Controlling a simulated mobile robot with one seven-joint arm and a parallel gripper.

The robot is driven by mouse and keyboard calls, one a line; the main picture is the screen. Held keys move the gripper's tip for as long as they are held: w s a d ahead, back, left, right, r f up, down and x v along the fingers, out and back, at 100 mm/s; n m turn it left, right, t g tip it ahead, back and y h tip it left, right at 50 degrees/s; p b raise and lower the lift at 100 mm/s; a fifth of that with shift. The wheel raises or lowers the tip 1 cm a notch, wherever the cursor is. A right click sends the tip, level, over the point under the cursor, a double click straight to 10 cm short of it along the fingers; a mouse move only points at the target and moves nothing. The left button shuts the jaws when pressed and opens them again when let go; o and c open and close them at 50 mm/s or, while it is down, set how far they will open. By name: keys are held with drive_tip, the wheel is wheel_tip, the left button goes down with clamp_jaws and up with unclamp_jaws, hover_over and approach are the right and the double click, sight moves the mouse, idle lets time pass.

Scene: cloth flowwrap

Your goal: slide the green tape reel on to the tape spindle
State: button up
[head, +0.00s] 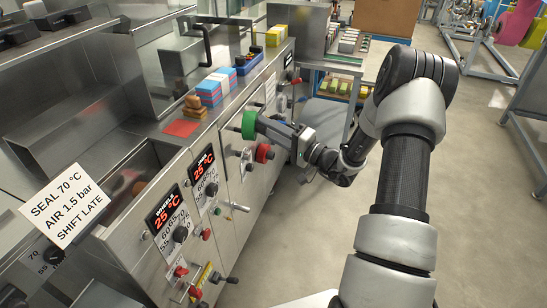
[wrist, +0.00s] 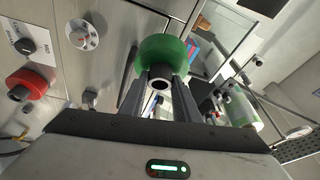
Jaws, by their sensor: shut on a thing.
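The green tape reel (head: 249,124) is at the front panel of the machine, at the end of my gripper (head: 262,125). In the wrist view the green reel (wrist: 165,50) sits between the fingertips of my gripper (wrist: 160,84), with its dark round core facing the camera. My gripper is shut on the reel. I cannot make out the tape spindle; the reel and fingers may hide it. I cannot tell whether the reel touches the panel or is around a spindle.
A red knob (head: 264,153) sticks out of the panel just below my gripper; it also shows in the wrist view (wrist: 25,86). Open floor (head: 300,225) lies in front.

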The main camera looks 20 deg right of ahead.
drive_tip(key=w+a+r+t+p, duration=0.1)
drive_tip(key=w+r+p, duration=0.1)
drive_tip(key=r, duration=1.2)
drive_tip(key=w+a+r+t+h+p, duration=0.1)
drive_tip(key=w+a+r+p, duration=0.1)
drive_tip(key=r, duration=1.2)
drive_tip(key=w+a+r+n+t+h+p, duration=0.1)
drive_tip(key=w+r+p, duration=0.3)
drive_tip(key=r, duration=1)
drive_tip(key=shift+w+a, duration=0.4)
drive_tip(key=shift+w, duration=0.65)
drive_tip(key=shift+f+b, duration=0.2)
drive_tip(key=shift+b, duration=0.95)
drive_tip(key=w+a, duration=0.1)
drive_tip(key=a+b, duration=0.1)
drive_tip(key=w+a+b, duration=0.1)
drive_tip(key=shift+w+a+r, duration=0.2)
drive_tip(key=shift+w+a, duration=0.1)
drive_tip(key=shift+a, duration=0.05)
drive_tip(key=shift+b, duration=0.75)
drive_tip(key=shift+w+a, duration=0.1)
drive_tip(key=shift+a, duration=0.05)
